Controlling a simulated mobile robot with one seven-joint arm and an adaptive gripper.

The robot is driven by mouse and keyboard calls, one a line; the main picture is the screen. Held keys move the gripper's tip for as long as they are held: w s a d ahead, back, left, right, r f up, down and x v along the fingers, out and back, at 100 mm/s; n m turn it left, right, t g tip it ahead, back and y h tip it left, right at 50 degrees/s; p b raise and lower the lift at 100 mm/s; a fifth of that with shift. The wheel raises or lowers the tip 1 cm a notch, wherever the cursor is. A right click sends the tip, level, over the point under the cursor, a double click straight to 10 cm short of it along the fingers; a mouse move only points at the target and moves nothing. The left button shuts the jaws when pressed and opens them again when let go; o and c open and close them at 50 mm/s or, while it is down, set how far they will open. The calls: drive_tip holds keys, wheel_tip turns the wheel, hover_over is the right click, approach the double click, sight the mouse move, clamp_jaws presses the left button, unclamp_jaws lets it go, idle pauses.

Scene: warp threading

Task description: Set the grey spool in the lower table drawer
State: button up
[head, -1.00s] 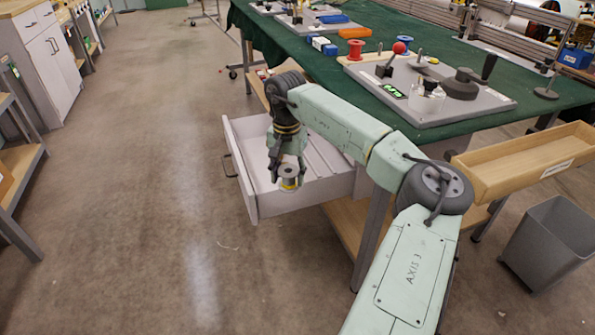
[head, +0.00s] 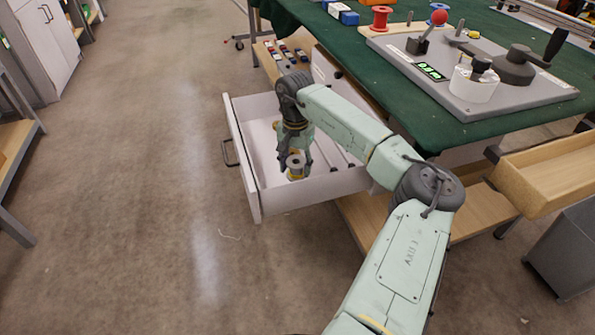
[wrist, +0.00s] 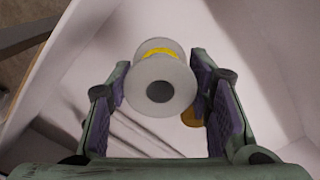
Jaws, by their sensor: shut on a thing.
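The grey spool (head: 295,163), with a yellow band around its middle, is held between the fingers of my gripper (head: 297,160). In the wrist view the spool (wrist: 160,84) shows its round end with a dark centre hole, and the fingers of my gripper (wrist: 170,100) stand on both sides of it. The white drawer (head: 315,194) is pulled out below the green-covered table. My gripper and the spool are over the drawer's inside; whether the spool touches the floor of the drawer (wrist: 262,75) I cannot tell. A small orange-brown round thing (wrist: 192,118) shows beside the right finger.
The table (head: 425,125) carries a grey device panel (head: 455,85), a red spool (head: 381,18) and a blue-and-white box (head: 343,13). A wooden tray (head: 550,170) and grey bin (head: 565,250) are at the right. The floor left of the drawer is clear.

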sight(296, 175)
drive_tip(key=shift+f, duration=1.95)
drive_tip(key=shift+f, duration=0.15)
drive_tip(key=o, duration=1)
drive_tip(key=shift+c, duration=0.2)
wheel_tip(296, 175, up, 12)
